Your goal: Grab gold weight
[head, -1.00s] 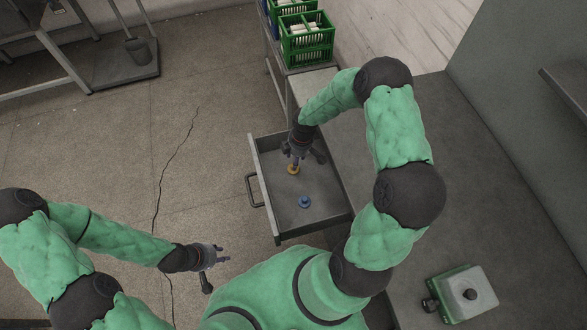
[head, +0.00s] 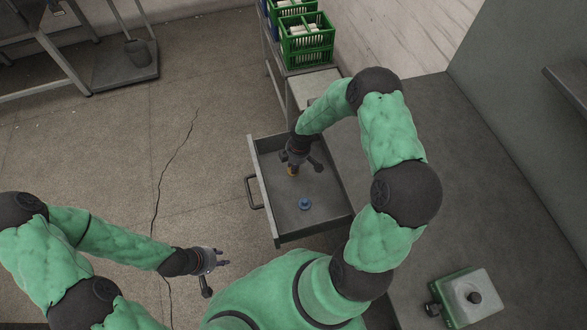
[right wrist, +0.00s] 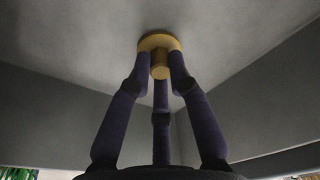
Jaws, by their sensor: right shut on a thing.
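The gold weight (head: 292,171) is in the open drawer (head: 285,225), near its far left part. My right gripper (head: 293,167) is down in the drawer and shut on the weight. In the right wrist view the gold weight (right wrist: 159,44) shows a round disc with a knob, and the fingers of my right gripper (right wrist: 161,66) close around the knob. I cannot tell whether the weight touches the drawer floor. My left gripper (head: 216,260) is outside the drawer over the floor at the lower left, with its fingers apart and empty.
A blue weight (head: 305,204) stands in the drawer, nearer to me. The drawer handle (head: 254,191) sticks out on the left. A grey table (head: 440,150) lies to the right, with a green and white device (head: 468,296). Green crates (head: 306,42) stand at the back.

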